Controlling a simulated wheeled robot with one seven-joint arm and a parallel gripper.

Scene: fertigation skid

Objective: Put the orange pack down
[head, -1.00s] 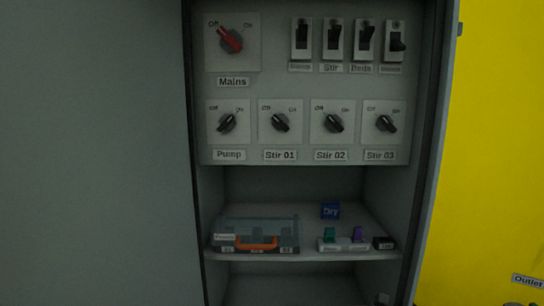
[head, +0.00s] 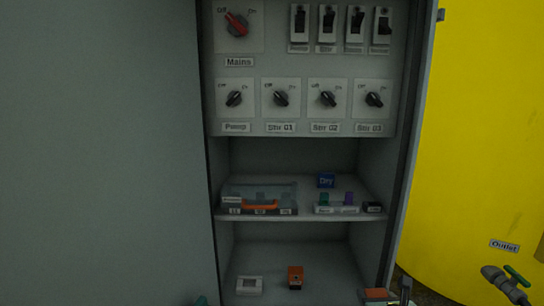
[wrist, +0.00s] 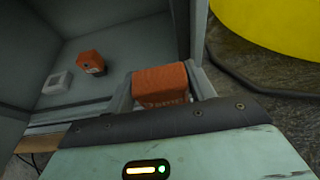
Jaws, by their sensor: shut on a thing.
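An orange pack (wrist: 162,84) is between the two fingers of my gripper (wrist: 165,88) in the wrist view, and the gripper is shut on it. In the head view the held orange pack (head: 376,294) shows at the bottom edge, by the cabinet's right side, with part of my gripper (head: 392,299) beside it. A second orange pack (head: 295,277) stands on the cabinet's lower shelf; it also shows in the wrist view (wrist: 90,61), left of the held one. The underside of the held pack is hidden.
A white square holder (head: 249,285) sits on the lower shelf (head: 270,257), left of the standing pack. The middle shelf (head: 335,210) holds a clear case (head: 259,197), small coloured parts and a blue "Dry" block (head: 326,180). A hose (wrist: 240,83) lies on the ground at right.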

